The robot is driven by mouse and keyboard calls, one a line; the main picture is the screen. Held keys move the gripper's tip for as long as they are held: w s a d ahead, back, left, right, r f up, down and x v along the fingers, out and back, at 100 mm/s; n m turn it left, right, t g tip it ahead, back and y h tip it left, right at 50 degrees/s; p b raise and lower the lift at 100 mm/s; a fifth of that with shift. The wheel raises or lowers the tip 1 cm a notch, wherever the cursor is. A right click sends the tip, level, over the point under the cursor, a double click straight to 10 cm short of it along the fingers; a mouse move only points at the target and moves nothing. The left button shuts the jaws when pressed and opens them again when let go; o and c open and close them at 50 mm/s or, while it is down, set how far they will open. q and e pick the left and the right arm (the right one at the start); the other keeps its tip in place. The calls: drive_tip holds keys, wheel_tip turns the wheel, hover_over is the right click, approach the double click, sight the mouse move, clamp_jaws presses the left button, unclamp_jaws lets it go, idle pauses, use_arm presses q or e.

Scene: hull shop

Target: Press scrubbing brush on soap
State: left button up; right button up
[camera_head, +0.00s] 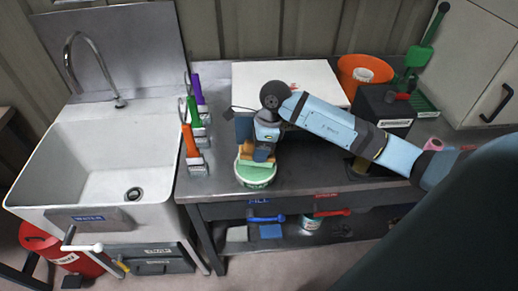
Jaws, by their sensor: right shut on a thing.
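My right gripper (262,154) points down over the grey bench, left of its middle. It is shut on the scrubbing brush (247,153), a small tan, wood-coloured block. The gripper hides part of the brush. The soap (258,173) is pale green and sits in a round white tub (256,184) with a label, directly below the brush. The brush overlaps the back of the soap in this view; I cannot tell whether they touch. My left gripper is not in view.
Brushes with orange (189,141), green and purple handles stand left of the tub, beside the white sink (95,160). A white board (310,78) lies behind my arm. An orange bucket (349,74) and a dark box (377,108) stand right.

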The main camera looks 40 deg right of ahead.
drive_tip(key=shift+r+p, duration=1.3)
drive_tip(key=shift+r, duration=1.7)
